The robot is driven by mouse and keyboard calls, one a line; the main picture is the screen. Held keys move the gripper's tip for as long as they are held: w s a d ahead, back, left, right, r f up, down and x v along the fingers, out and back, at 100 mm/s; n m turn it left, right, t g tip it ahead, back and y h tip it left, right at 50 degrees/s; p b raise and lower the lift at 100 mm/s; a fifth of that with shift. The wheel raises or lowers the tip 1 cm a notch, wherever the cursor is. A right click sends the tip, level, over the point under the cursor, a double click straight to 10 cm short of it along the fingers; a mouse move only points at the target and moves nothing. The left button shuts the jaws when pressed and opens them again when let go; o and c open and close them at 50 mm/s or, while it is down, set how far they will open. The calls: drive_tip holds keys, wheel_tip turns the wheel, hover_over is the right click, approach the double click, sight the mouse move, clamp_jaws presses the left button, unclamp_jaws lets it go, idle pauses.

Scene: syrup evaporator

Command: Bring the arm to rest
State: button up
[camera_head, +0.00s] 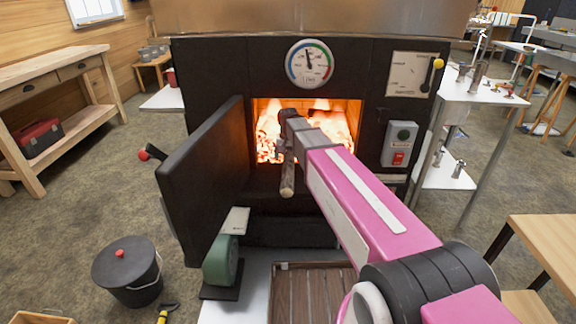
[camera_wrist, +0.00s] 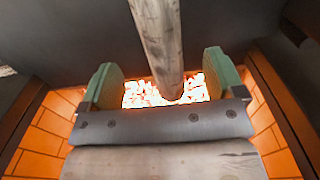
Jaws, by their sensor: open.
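My pink arm (camera_head: 365,200) reaches forward into the mouth of the black evaporator's firebox (camera_head: 262,103). My gripper (camera_head: 289,120) is at the opening, in front of the glowing fire (camera_head: 330,125). In the wrist view my gripper (camera_wrist: 161,82) has its two green fingers spread wide apart. A wooden log (camera_head: 288,178) shows at the gripper, its near end pointing out of the opening. In the wrist view the log (camera_wrist: 158,35) runs between the fingers, with gaps on both sides. What supports the log is hidden.
The firebox door (camera_head: 203,180) stands open left of my arm. A green-and-black device (camera_head: 221,262) stands below it. A slatted wooden tray (camera_head: 312,290) lies below my arm. A lidded black bucket (camera_head: 128,272) stands left. A control box (camera_head: 400,143) is right of the opening.

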wheel_tip(320, 180, up, 4)
drive_tip(key=shift+f, duration=0.15)
drive_tip(key=s+d+f, duration=0.2)
drive_tip(key=s+d, duration=0.1)
drive_tip(key=s+d+f, duration=0.3)
drive_tip(key=d, duration=0.1)
drive_tip(key=s+d+f, duration=0.2)
drive_tip(key=s+d, duration=0.1)
drive_tip(key=shift+s+d+f, duration=0.3)
drive_tip(key=shift+s, duration=0.1)
drive_tip(key=s+d+f, duration=0.6)
drive_tip(key=s+d, duration=0.2)
drive_tip(key=s, duration=0.2)
drive_tip(key=shift+s+d, duration=0.2)
drive_tip(key=shift+s, duration=0.15)
drive_tip(key=shift+r, duration=0.1)
